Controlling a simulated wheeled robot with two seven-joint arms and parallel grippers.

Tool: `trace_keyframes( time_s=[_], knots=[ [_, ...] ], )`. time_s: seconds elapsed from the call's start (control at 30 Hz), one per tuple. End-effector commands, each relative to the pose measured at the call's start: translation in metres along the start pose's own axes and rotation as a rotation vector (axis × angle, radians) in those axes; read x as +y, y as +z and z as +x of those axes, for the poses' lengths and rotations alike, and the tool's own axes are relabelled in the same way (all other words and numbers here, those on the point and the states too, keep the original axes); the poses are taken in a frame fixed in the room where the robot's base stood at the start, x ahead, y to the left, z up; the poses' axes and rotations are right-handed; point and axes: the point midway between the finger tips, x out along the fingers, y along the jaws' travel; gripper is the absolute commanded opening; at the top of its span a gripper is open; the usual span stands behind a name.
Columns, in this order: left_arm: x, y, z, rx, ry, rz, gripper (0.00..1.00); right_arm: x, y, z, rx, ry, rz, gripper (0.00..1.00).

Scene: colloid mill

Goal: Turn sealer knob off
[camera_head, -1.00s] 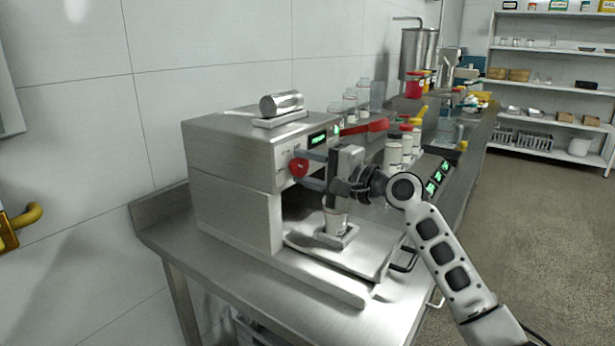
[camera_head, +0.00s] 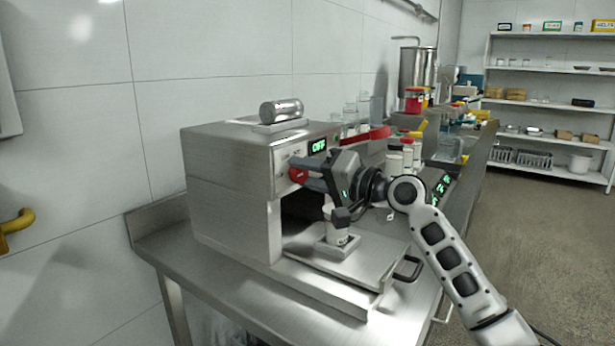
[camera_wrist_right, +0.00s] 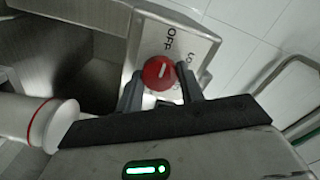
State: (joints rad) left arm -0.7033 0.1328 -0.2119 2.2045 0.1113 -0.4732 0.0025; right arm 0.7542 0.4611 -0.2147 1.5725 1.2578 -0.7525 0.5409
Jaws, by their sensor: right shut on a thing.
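The sealer (camera_head: 225,175) is a steel box on the metal table, and its small green display (camera_head: 318,146) reads OFF. The red knob (camera_head: 298,174) is on its front, partly hidden by my right gripper (camera_head: 305,172). In the right wrist view the red knob (camera_wrist_right: 159,73) sits between the two fingers of my right gripper (camera_wrist_right: 160,90), which is shut on it. The knob's white mark points up, near the printed word OFF. My left gripper is not in view.
A white container (camera_head: 338,232) stands on the sealer's tray under my right gripper. A metal cylinder (camera_head: 281,110) lies on top of the sealer. Jars (camera_head: 403,155) stand on the table behind my right wrist.

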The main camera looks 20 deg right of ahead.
Motion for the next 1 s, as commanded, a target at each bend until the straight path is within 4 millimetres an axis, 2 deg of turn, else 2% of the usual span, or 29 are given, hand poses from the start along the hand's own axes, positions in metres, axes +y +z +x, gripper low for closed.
trace_keyframes(
  time_s=[0.4, 0.43, 0.5, 0.83, 1.0],
  knots=[
    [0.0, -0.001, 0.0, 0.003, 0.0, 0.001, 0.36, 0.002, 0.001, 0.0, -0.002, 0.005, -0.012, 0.15],
    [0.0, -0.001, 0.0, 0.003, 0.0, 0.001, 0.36, 0.002, 0.001, 0.0, -0.002, 0.005, -0.012, 0.46],
    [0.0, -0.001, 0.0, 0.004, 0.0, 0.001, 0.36, 0.001, 0.001, 0.0, -0.002, 0.004, -0.011, 0.59],
    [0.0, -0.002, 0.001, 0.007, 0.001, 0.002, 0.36, 0.001, 0.0, -0.003, 0.0, 0.002, -0.009, 0.59],
    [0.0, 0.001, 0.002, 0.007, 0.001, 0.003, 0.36, 0.003, 0.001, -0.026, 0.0, 0.004, -0.011, 0.59]
  ],
)
